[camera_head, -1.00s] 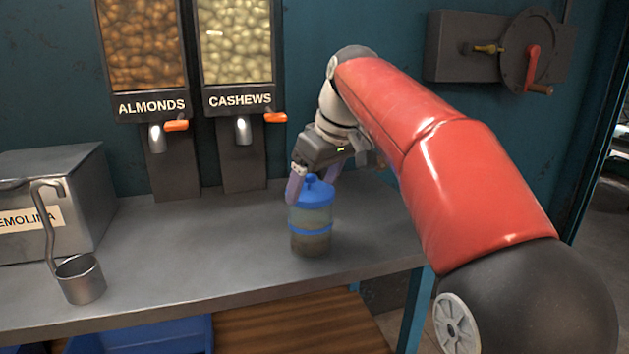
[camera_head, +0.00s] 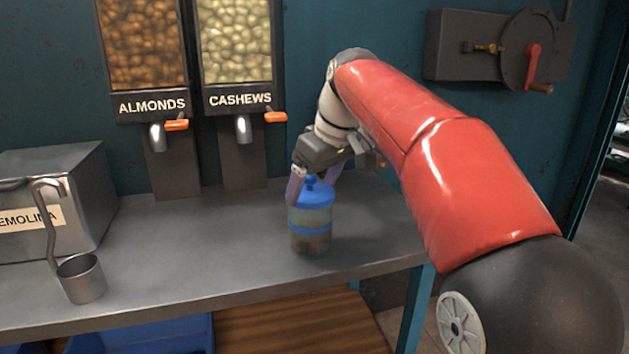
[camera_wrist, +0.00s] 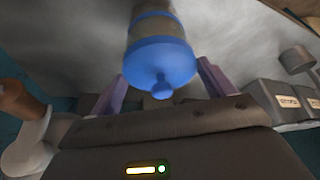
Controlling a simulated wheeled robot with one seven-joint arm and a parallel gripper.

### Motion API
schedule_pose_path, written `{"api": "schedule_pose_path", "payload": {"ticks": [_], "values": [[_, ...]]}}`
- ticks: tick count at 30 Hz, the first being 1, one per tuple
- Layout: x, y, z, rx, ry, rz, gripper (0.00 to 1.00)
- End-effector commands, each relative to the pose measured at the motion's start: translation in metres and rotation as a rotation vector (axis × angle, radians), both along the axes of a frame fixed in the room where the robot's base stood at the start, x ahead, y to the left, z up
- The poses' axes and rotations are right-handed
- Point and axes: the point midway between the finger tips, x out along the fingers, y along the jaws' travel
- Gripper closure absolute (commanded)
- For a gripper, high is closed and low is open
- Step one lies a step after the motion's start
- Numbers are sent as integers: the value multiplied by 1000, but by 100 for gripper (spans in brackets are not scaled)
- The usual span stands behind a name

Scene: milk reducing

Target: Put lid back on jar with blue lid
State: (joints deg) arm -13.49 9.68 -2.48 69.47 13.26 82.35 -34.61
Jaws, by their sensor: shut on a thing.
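The jar (camera_head: 311,240) is clear with a blue band and some dark contents, and stands upright on the metal counter. Its blue lid (camera_head: 312,190) with a small knob is on the jar's top. My gripper (camera_head: 315,190) is at the lid from behind, its purple fingers on either side, shut on the lid. In the wrist view, the lid (camera_wrist: 161,66) sits between the two fingers (camera_wrist: 160,88), with the jar (camera_wrist: 156,25) behind it. I cannot tell whether the lid is fully seated.
Almond (camera_head: 145,45) and cashew (camera_head: 236,45) dispensers are on the wall behind. Blue crates (camera_head: 150,338) sit below the counter (camera_head: 220,235). The counter around the jar is clear.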

Motion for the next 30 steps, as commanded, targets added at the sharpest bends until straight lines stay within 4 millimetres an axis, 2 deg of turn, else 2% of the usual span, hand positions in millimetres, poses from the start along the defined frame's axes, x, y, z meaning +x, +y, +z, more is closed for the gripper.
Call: {"api": "schedule_pose_path", "payload": {"ticks": [11, 12, 16, 30], "values": [[0, 0, 0, 0, 0, 0, 40], [0, 0, 0, 0, 0, 0, 17], [0, 0, 0, 0, 0, 0, 0], [0, 0, 4, 0, 0, 0, 0]]}}
